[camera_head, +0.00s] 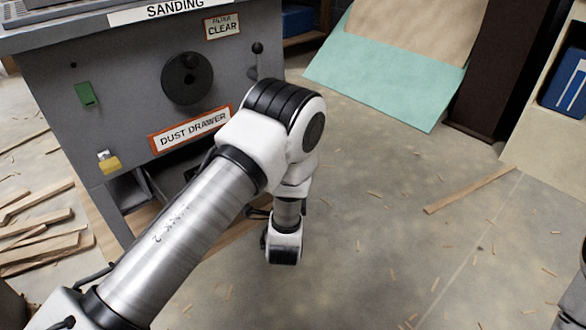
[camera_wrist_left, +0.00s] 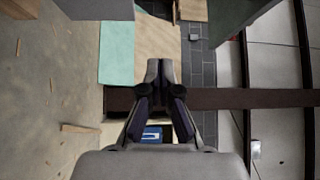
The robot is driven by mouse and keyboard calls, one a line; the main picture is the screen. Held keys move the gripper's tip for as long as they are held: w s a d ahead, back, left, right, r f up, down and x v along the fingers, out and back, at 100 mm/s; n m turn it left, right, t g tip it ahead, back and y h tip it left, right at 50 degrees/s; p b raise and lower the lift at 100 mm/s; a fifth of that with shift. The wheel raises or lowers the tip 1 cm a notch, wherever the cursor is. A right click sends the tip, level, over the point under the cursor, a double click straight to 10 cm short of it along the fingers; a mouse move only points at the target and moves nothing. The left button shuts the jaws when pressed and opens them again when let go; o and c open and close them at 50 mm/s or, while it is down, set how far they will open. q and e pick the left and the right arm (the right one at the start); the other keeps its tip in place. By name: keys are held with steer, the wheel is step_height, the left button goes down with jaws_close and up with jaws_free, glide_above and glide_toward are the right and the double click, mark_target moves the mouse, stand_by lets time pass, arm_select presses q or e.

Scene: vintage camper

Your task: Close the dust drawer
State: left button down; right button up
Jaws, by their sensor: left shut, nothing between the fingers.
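The grey sanding machine (camera_head: 130,100) stands at the upper left in the head view. An orange-bordered "DUST DRAWER" label (camera_head: 190,129) is on its front. Below the label is a dark opening with grey metal parts (camera_head: 130,190), seen beside my arm. My left arm covers most of that area, so I cannot tell how far the drawer stands out. My left arm reaches in front of the machine and bends down on its right side. In the left wrist view my left gripper (camera_wrist_left: 160,68) is shut and empty, with no drawer in sight there. My right gripper is not in view.
Loose wood strips (camera_head: 40,235) lie on the floor at the left. A single strip (camera_head: 470,189) lies at the right. A teal board (camera_head: 385,75) and a dark brown post (camera_head: 495,65) stand behind. The floor right of my arm is mostly clear.

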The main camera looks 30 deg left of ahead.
arm_select(q)
step_height(320, 180, down, 4)
steer(key=s, duration=0.1)
steer(key=a+f+b+x, duration=0.1)
steer(key=b+x, duration=0.5)
steer(key=x, duration=0.6)
steer(key=shift+s+a+m+g+h, duration=0.15)
steer(key=shift+a+m+g+h, duration=0.2)
steer(key=shift+a, duration=0.2)
